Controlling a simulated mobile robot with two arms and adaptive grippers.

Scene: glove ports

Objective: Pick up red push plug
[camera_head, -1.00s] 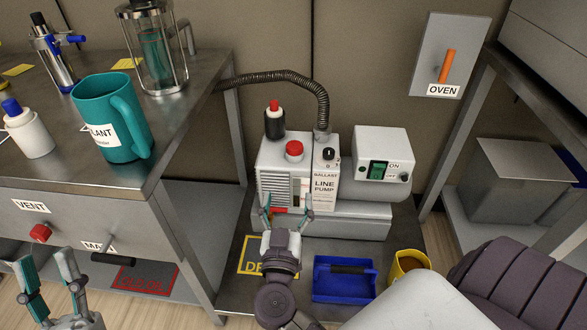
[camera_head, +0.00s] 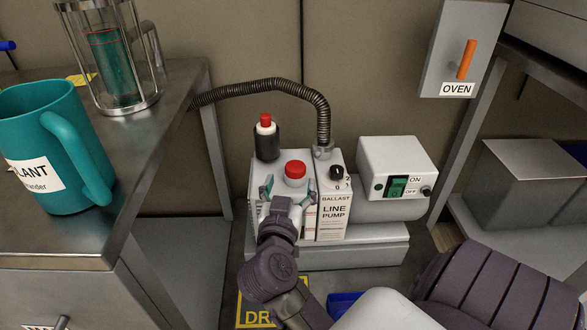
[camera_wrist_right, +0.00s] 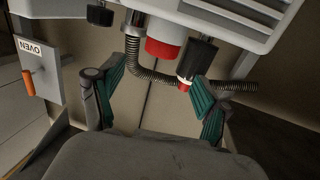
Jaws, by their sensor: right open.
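Two red-topped things stand on the line pump (camera_head: 335,210). A wide red cap (camera_head: 295,169) sits on a white base on its top, and it also shows in the right wrist view (camera_wrist_right: 163,50). Behind it to the left is a black cylinder (camera_head: 266,142) with a white collar and a small red tip (camera_head: 265,120). I cannot tell for sure which is the push plug. My right gripper (camera_head: 287,190) is open and empty, with its fingers just in front of the wide red cap, apart from it. My wrist hides part of the pump's front. My left gripper is out of view.
A ribbed hose (camera_head: 275,84) arches behind the pump. The switch box (camera_head: 397,165) is on the right. A steel bench (camera_head: 130,190) with a teal mug (camera_head: 50,150) and a glass vessel (camera_head: 108,55) stands on the left. A blue tray (camera_head: 343,303) lies below.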

